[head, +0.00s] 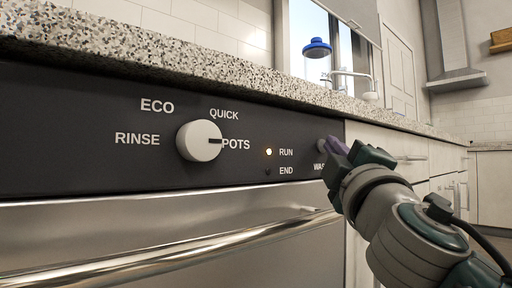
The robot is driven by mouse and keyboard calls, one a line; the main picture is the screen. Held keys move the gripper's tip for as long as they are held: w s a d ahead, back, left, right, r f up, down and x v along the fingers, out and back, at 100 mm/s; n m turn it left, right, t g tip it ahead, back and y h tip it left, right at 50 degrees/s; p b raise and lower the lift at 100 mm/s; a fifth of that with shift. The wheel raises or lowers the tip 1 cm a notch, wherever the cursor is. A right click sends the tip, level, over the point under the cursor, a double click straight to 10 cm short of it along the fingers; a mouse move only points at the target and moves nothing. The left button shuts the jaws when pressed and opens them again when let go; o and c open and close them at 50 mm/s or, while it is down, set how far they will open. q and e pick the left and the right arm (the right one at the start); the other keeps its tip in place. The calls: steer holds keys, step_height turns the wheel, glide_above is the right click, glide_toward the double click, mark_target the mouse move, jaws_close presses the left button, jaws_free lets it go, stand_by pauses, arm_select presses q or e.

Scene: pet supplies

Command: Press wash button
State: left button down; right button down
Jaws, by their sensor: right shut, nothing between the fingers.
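The dishwasher's dark control panel (80,165) fills the left and middle of the head view. Its white dial (199,141) has its mark pointing right, at POTS. The RUN light (269,152) glows and the END light (268,171) is dark. The wash button (321,146) is at the panel's right end, and its label is partly covered by my right gripper (333,146). That gripper is shut and empty, with its fingertips at the button. I cannot tell whether they touch it or whether it is pushed in. My left gripper is not in view.
A speckled countertop (190,57) overhangs the panel. A steel handle bar (160,257) runs across the door below. Pale cabinets (405,150) stand to the right. A blue object (316,47) and a faucet (352,75) show above the counter by the window.

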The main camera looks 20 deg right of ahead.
steer(key=shift+s+d, duration=0.25)
steer(key=shift+s, duration=0.55)
steer(key=s, duration=0.1)
steer(key=s+d, duration=0.1)
steer(key=s, duration=0.1)
steer(key=s+d+p, duration=0.1)
steer(key=shift+s, duration=0.3)
stand_by(0.7)
